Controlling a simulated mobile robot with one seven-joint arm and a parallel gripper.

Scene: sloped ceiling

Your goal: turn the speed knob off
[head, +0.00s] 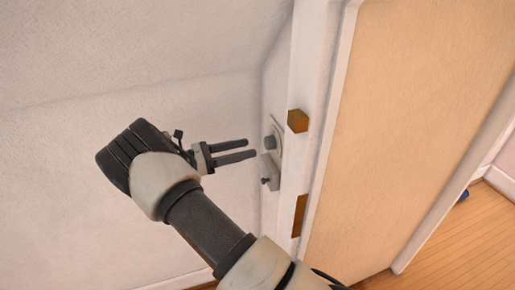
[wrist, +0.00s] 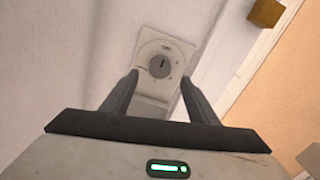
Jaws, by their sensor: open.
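The speed knob (wrist: 160,66) is a round grey dial with a dark pointer mark on a pale square wall plate (wrist: 152,46). In the head view the knob (head: 270,142) sticks out from its plate on the narrow wall beside the door frame. My gripper (wrist: 158,80) is open and empty, and its two fingers point at the plate from below in the wrist view. In the head view my gripper (head: 252,147) has its fingertips just left of the knob. I cannot tell whether they touch anything.
A second plate with a small dark lever (head: 267,182) sits just below the knob. A brown block (head: 298,121) and another brown piece (head: 299,215) are on the white door frame to the right. A tan door panel (head: 410,120) stands beyond. The wall at left is bare.

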